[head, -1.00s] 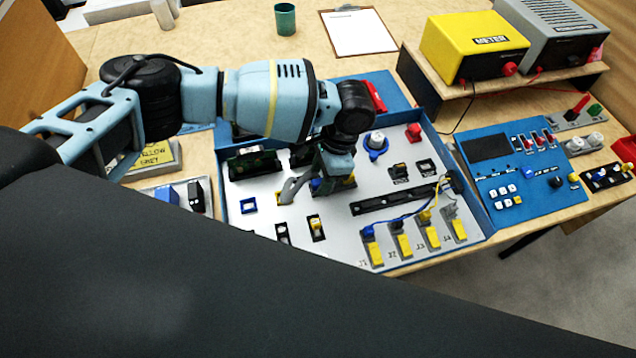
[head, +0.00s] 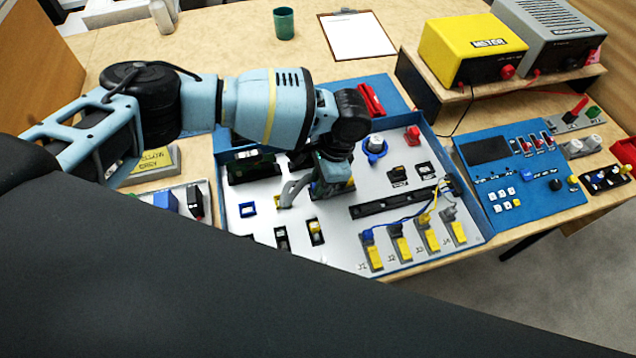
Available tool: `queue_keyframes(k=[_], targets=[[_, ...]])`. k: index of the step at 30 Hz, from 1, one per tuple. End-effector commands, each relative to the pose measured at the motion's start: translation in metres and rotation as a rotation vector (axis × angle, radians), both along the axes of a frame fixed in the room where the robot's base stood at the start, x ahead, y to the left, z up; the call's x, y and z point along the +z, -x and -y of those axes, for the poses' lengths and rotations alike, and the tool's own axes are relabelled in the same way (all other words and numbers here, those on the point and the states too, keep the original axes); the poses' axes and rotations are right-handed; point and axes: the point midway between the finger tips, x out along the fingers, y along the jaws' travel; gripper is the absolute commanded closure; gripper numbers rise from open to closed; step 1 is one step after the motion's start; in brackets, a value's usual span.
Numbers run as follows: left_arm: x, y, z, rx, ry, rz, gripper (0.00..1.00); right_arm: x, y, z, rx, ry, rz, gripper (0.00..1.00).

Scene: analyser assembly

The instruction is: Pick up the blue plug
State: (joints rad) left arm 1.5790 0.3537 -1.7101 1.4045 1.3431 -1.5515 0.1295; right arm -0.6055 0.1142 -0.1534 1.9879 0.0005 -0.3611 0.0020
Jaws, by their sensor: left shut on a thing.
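My left gripper (head: 305,192) reaches down over the middle left of the grey panel in the blue-rimmed tray (head: 222,205). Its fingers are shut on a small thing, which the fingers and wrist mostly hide. By its place it seems to be the blue plug, but its shape is not clear. A separate blue cable end (head: 368,235) sits on the yellow-fronted J1 connector at the tray's front, apart from the gripper. My right gripper is not in view.
A black slotted bar (head: 385,204), a blue round knob (head: 375,149) and several connectors stand on the panel. A blue control panel (head: 540,200) lies to the right. A yellow meter (head: 470,50) stands on a shelf behind. A clipboard (head: 357,36) and green cup (head: 284,23) are at the back.

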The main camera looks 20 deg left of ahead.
Motion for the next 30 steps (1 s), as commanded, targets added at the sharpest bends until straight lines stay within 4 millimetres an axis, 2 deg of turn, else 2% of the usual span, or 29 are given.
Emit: queue_keyframes(k=[7,12,24,30], targets=[[0.014,0.0,0.0,0.0,0.001,0.002,1.0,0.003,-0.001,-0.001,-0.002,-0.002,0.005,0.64],[0.039,-0.001,0.0,-0.001,0.002,0.004,1.0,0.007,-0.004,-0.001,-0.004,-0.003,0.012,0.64],[0.045,0.077,0.063,-0.008,0.004,-0.002,1.0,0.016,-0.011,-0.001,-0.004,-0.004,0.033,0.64],[0.048,0.106,0.087,-0.005,0.004,0.0,1.0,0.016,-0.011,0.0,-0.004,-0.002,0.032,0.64]])
